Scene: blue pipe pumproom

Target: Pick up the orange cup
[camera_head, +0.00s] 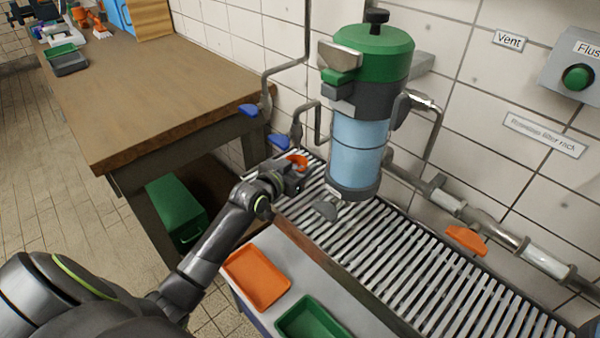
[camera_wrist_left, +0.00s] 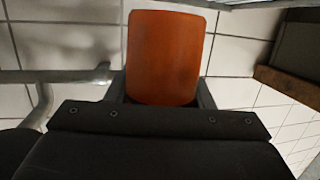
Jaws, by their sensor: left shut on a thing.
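The orange cup (camera_wrist_left: 165,58) fills the middle of the left wrist view, between the fingers of my left gripper (camera_wrist_left: 163,95). In the head view only a small part of the orange cup (camera_head: 298,160) shows above my left gripper (camera_head: 297,172). The gripper is shut on the cup, over the left end of the slatted metal rack, just left of the blue and green filter housing (camera_head: 357,150). The gripper hides the cup's lower part in the head view, so I cannot tell whether it touches the rack. My right gripper is not in view.
The slatted rack (camera_head: 400,262) runs along the tiled wall. An orange tray (camera_head: 257,278) and a green tray (camera_head: 314,318) lie in front of it. Pipes with blue handles (camera_head: 249,110) stand behind the gripper. A wooden table (camera_head: 150,95) is at left.

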